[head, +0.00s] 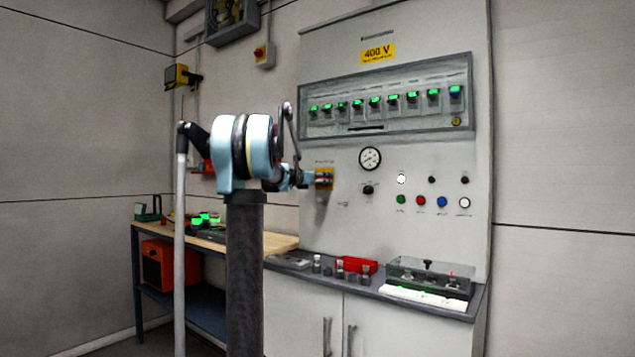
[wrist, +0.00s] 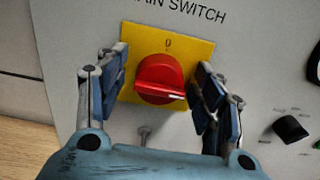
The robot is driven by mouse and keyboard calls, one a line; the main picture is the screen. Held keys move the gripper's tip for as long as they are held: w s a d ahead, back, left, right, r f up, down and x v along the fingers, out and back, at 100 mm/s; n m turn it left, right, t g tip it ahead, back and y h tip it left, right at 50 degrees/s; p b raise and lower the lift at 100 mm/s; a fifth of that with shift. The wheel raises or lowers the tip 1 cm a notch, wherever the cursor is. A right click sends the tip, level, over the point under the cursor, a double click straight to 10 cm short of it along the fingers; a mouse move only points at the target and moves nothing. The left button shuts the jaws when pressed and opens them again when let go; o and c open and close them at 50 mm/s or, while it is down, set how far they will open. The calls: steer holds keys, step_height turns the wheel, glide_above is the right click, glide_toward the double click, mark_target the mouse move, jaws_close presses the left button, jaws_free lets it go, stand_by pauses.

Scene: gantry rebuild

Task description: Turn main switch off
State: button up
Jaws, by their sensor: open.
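The main switch is a red rotary knob (wrist: 158,80) on a yellow plate (wrist: 192,48) fixed to the light grey panel, with "MAIN SWITCH" lettered above. The knob's raised handle lies roughly crosswise, its white mark pointing right, and a "0" stands at the plate's top. My gripper (wrist: 162,84) is open, with one finger on each side of the knob; I cannot tell whether either finger touches it. In the head view the yellow plate (head: 326,171) shows at the panel's left edge, with my gripper (head: 310,179) in front and partly hiding the knob.
A black knob (wrist: 290,129) sits right of the switch. The panel holds a row of green-lit breakers (head: 375,104) behind a frame, a gauge (head: 370,158) and several coloured buttons. A dark ledge below carries a red block (head: 357,265) and a clear-covered box (head: 430,277).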

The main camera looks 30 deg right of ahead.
steer(key=shift+c, duration=0.4)
steer(key=c, duration=0.9)
steer(key=shift+n, duration=0.3)
steer(key=n, duration=0.3)
steer(key=shift+w+a+n, duration=0.1)
steer(key=shift+w+n, duration=0.1)
steer(key=shift+n, duration=0.2)
steer(key=n, duration=0.4)
steer(key=shift+w, duration=0.15)
steer(key=n, duration=0.5)
steer(key=shift+w+a+f, duration=0.1)
steer(key=shift+f, duration=0.1)
steer(key=n, duration=0.4)
steer(key=shift+f+n, duration=0.2)
steer(key=shift+n, duration=0.1)
